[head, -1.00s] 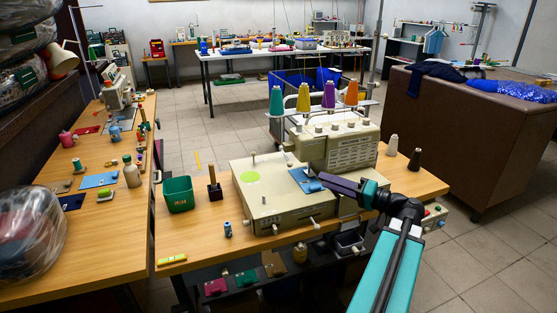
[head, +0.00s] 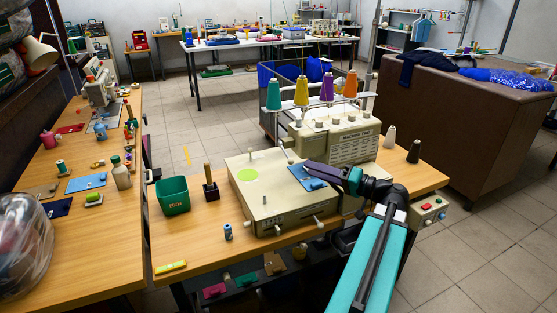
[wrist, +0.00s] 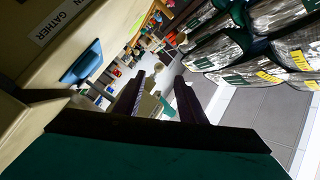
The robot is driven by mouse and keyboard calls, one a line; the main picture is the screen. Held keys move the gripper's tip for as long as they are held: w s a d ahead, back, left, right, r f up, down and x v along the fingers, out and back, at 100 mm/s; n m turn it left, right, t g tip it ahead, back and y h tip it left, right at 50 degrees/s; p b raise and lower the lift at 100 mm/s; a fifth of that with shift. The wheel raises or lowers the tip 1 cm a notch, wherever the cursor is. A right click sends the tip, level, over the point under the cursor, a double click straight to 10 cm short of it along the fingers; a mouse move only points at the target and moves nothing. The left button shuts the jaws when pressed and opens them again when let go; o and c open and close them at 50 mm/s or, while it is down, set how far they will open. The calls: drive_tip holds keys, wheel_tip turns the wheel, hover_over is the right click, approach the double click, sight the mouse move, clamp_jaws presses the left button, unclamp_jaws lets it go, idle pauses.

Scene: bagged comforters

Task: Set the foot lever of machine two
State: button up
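A cream sewing machine (head: 275,208) stands on the wooden table, with four-coloured thread cones (head: 312,92) behind it. On its top is a blue plate (head: 303,179) with a small raised part. In the wrist view a blue lever-like piece (wrist: 82,62) sticks out of a cream panel beside a label (wrist: 58,22) reading "GATHER"; a second label is cut off, ending in N. I cannot tell whether this piece is the foot lever. My gripper (head: 310,168) is over the blue plate in the head view. In the wrist view its two dark fingers (wrist: 158,95) are apart, with nothing between them.
A green bin (head: 172,196) and a dark post with a wooden handle (head: 209,183) stand left of the machine. Thread cones (head: 402,146) stand at its right. Bagged bundles (wrist: 225,50) show in the wrist view.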

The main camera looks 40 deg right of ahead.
sight(286, 154)
drive_tip(key=shift+w, duration=0.1)
drive_tip(key=p+x, duration=0.2)
drive_tip(key=x, duration=1.1)
drive_tip(key=shift+w, duration=0.15)
drive_tip(key=shift+c, duration=0.5)
